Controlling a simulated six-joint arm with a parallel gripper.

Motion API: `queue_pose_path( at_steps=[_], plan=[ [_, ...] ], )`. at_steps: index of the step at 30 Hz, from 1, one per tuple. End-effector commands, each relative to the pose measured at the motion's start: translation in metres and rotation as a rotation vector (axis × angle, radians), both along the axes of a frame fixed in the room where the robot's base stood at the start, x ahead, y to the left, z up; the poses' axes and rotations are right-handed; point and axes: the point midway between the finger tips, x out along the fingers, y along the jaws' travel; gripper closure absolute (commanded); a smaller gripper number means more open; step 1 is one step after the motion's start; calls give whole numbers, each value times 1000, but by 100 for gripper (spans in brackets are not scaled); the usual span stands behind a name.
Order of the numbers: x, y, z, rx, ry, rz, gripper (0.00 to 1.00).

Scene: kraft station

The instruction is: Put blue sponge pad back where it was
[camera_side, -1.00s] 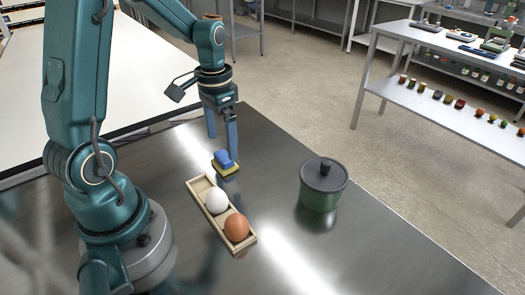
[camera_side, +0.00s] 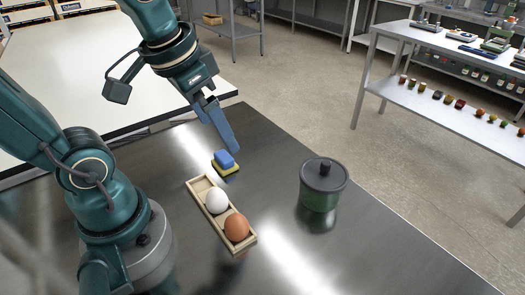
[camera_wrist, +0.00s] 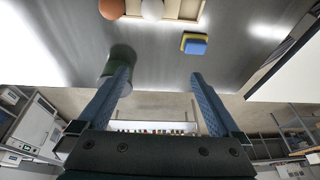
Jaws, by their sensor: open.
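The blue sponge pad (camera_side: 225,158) lies on the steel table, on top of a yellow pad (camera_side: 228,169). It sits just beyond the far end of the wooden tray (camera_side: 207,184). In the wrist view the blue pad (camera_wrist: 195,47) shows at the upper right, with the yellow pad (camera_wrist: 190,36) against it. My gripper (camera_side: 218,130) is open and empty, tilted, above and behind the sponge in the side view. In the wrist view its two blue fingers (camera_wrist: 160,73) stand apart with nothing between them.
A green lidded pot (camera_side: 320,190) stands to the right. The steel table (camera_side: 380,250) is clear around and in front of the pot. A white table (camera_side: 190,85) lies behind.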

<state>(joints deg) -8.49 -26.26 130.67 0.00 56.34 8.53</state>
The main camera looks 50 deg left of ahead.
Motion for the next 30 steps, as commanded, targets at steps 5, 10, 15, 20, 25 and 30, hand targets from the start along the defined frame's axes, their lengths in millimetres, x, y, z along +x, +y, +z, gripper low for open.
queue_pose_path(
  at_steps=[5, 10, 15, 20, 25, 30],
  plan=[
    [-22, -21, -2, -29, -116, -12, 0],
    [-30, -27, -4, -47, -158, -13, 0],
    [-31, -28, -5, -50, -160, -11, 0],
    [-30, -28, -5, -48, -159, -11, 0],
    [-30, -28, -5, -48, -159, -11, 0],
    [-30, -28, -5, -48, -159, -11, 0]
  ],
)
